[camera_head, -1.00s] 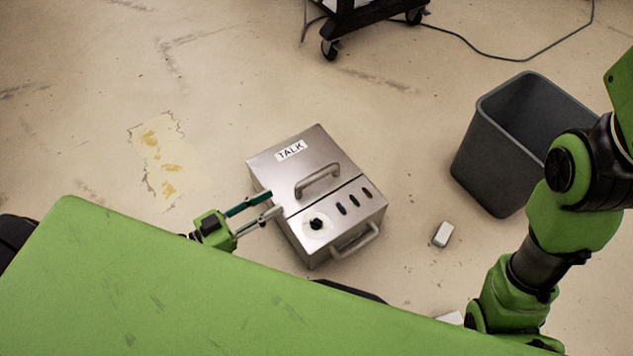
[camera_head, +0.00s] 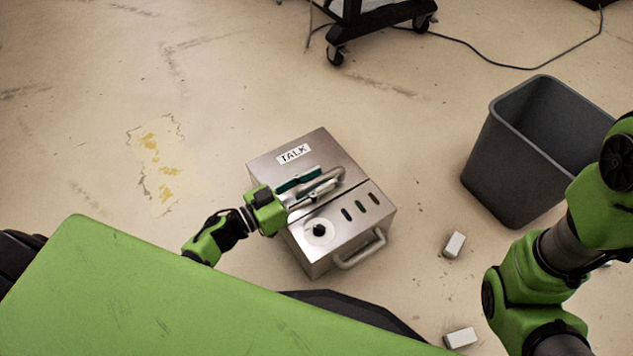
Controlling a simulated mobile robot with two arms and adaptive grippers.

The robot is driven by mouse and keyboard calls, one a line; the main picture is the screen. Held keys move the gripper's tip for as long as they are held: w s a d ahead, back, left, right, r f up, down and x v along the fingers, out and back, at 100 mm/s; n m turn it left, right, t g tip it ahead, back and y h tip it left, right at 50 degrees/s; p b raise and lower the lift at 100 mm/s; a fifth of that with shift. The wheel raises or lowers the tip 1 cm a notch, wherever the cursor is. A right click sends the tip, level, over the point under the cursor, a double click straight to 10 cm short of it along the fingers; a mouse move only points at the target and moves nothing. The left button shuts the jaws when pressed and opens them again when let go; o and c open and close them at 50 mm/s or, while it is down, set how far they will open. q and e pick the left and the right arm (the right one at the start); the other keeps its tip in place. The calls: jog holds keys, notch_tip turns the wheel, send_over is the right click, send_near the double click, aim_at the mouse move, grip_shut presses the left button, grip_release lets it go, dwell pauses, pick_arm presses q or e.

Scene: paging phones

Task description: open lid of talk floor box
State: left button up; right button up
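The metal talk floor box (camera_head: 350,232) stands on the floor near the middle of the head view. Its lid (camera_head: 271,164) lies flat and closed, with a white TALK label (camera_head: 294,154) and a raised handle (camera_head: 330,190). The front part of the top has a round black knob (camera_head: 319,230) and several small coloured buttons. My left gripper (camera_head: 311,187) reaches over the lid from the left. Its two fingers are apart, at the handle, and partly overlap it. I cannot tell if they touch it. My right arm shows at the right, but its gripper is out of view.
A dark grey bin (camera_head: 508,165) stands to the right. Small white blocks (camera_head: 454,245) lie on the floor between the box and my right arm. A black wheeled stand (camera_head: 372,22) and a cable are at the top. The floor left of the box is clear.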

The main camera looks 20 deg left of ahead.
pick_arm(q)
grip_shut()
